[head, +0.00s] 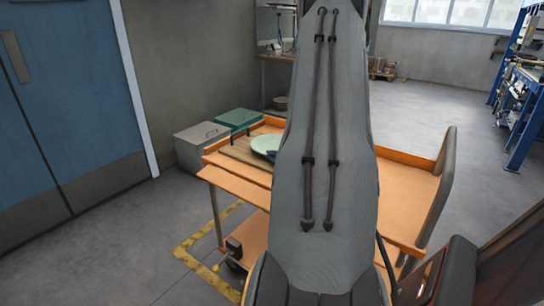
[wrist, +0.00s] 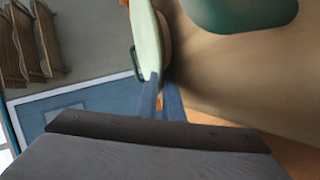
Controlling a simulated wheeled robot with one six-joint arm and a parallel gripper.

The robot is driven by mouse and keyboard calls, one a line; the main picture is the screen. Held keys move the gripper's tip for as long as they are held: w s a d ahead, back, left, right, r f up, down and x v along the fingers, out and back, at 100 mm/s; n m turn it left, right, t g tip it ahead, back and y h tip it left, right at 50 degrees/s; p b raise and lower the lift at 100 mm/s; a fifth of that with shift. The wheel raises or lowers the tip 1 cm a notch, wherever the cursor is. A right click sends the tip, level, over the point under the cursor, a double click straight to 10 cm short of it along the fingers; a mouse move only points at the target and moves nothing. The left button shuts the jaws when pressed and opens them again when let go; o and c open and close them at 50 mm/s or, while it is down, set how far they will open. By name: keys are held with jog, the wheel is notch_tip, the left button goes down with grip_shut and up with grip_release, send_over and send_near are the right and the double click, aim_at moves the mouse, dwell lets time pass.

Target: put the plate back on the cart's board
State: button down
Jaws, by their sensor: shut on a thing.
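The pale green plate (head: 264,143) shows in the head view at the left edge of my arm, over the wooden board (head: 238,153) on the orange cart. Much of it is hidden behind the arm. In the wrist view the plate (wrist: 147,38) is seen nearly edge-on at the upper middle. My gripper (wrist: 160,97) is shut on its rim, with bluish fingers. A broad brown surface, probably the board (wrist: 225,75), lies just right of the plate. I cannot tell whether the plate touches it.
The orange cart (head: 408,205) has a clear top at right. A green box (head: 238,118) and a grey box (head: 203,140) stand behind its left end. A dark green rounded shape (wrist: 240,10) in the wrist view is unclear. A blue door (head: 70,100) is at left.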

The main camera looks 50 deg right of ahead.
jog(key=c, duration=2.2)
grip_release()
jog(key=shift+r, duration=0.1)
jog(key=v, duration=1.2)
jog(key=shift+b, duration=0.35)
jog(key=w+a+m+g, duration=0.1)
jog(key=w+a+g, duration=0.1)
jog(key=w+a, duration=0.1)
jog(key=w+a+m+g, duration=0.1)
jog(key=a, duration=0.1)
jog(key=shift+w+f+m, duration=0.3)
jog(key=shift+f, duration=0.1)
jog(key=s+a+r+m+g+y, duration=0.1)
jog(key=s+a+m+g, duration=0.2)
jog(key=a, duration=0.8)
jog(key=s+a+m+g+y, duration=0.2)
jog(key=s+a+m+g, duration=0.2)
jog(key=a, duration=0.8)
jog(key=s+a+r+m+g+y, duration=0.1)
jog(key=s+a+m+g, duration=0.2)
jog(key=a, duration=0.8)
jog(key=shift+s+a+r+g+y, duration=0.2)
jog(key=shift+s+r+g+y, duration=0.15)
jog(key=shift+s, duration=0.4)
